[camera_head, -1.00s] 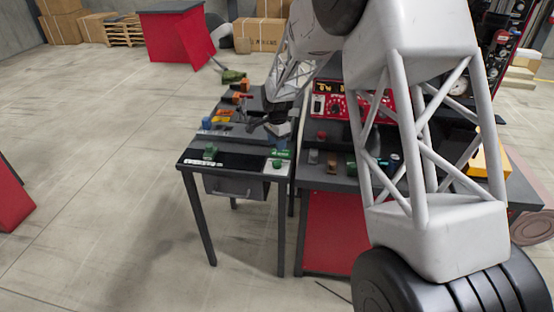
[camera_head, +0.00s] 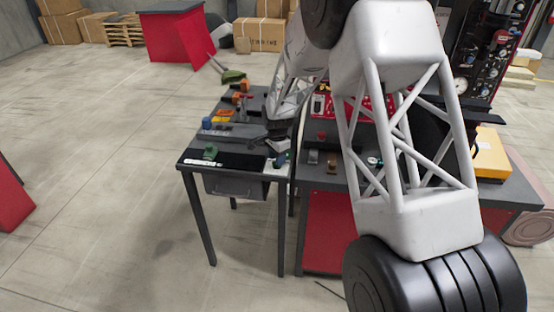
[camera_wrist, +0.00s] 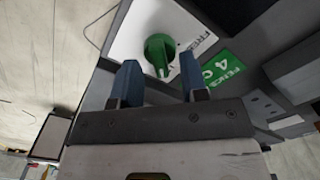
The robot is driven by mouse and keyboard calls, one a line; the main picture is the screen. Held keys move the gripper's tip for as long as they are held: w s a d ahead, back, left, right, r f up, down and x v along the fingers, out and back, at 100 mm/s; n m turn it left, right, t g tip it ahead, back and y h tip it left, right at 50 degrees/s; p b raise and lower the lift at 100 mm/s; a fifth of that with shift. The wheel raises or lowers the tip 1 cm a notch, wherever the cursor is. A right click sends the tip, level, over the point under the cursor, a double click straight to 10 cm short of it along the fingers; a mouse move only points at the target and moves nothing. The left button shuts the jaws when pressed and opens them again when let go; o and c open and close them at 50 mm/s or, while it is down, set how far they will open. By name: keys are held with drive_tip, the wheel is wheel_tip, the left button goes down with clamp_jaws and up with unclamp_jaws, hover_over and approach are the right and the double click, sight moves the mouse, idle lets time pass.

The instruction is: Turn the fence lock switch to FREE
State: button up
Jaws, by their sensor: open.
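The fence lock switch is a round green knob (camera_wrist: 158,50) on a white plate (camera_wrist: 127,37) lettered "FREE" in the wrist view. A green label (camera_wrist: 222,71) beside the plate partly reads "FENCE". I cannot tell which setting the knob points to. My gripper (camera_wrist: 160,72) is open and empty, its two blue fingers to either side of the knob as the camera sees it. No contact shows, and the gap in depth is unclear.
The dark table (camera_head: 238,161) also carries a green part (camera_head: 210,152), a blue part (camera_head: 206,122) and orange parts behind.

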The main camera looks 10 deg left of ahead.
drive_tip(key=shift+f, duration=0.45)
clamp_jaws()
